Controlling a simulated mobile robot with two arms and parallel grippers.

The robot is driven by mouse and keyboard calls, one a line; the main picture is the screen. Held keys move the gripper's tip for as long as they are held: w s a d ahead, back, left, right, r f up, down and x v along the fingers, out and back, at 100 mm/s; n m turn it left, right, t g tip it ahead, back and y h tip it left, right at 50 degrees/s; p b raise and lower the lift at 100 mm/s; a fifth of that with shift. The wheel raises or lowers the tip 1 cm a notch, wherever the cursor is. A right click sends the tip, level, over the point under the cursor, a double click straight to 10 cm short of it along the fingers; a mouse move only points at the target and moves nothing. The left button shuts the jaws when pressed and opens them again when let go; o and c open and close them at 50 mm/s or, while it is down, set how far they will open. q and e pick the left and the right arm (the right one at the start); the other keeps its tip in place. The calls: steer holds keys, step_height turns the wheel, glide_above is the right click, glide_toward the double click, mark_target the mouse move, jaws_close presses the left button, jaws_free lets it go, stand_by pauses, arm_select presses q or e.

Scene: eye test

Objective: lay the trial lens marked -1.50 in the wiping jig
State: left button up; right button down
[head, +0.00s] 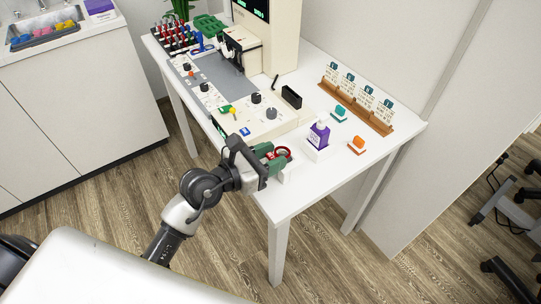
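My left gripper (271,156) reaches over the table's near edge. Its two green fingers appear closed on a red-rimmed trial lens (284,152), whose ring sticks out past the fingertips. The marking on the lens is too small to read. A small white block (286,175), possibly the wiping jig, shows just below the lens and is partly hidden by the fingers. I cannot tell whether the lens touches it. My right gripper is not in view.
The white table (300,200) bears a purple-labelled bottle (319,135), an orange clip (357,145), a teal clip (339,113), a wooden card rack (355,108), a control panel (262,118) and a lens rack (180,40).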

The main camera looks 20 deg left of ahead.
arm_select(q)
steer(key=o, duration=0.4)
steer(key=shift+s+f, duration=0.1)
steer(key=shift+f, duration=0.85)
steer(key=shift+o, duration=0.2)
steer(key=shift+s+g, duration=0.1)
steer(key=shift+g, duration=0.2)
steer(key=shift+s+a, duration=0.4)
steer(key=shift+s, duration=0.05)
steer(key=r+b+v, duration=0.1)
steer(key=v, duration=0.8)
steer(key=shift+a+r+t, duration=0.3)
steer(key=shift+r+t, duration=0.05)
steer(key=shift+t, duration=0.05)
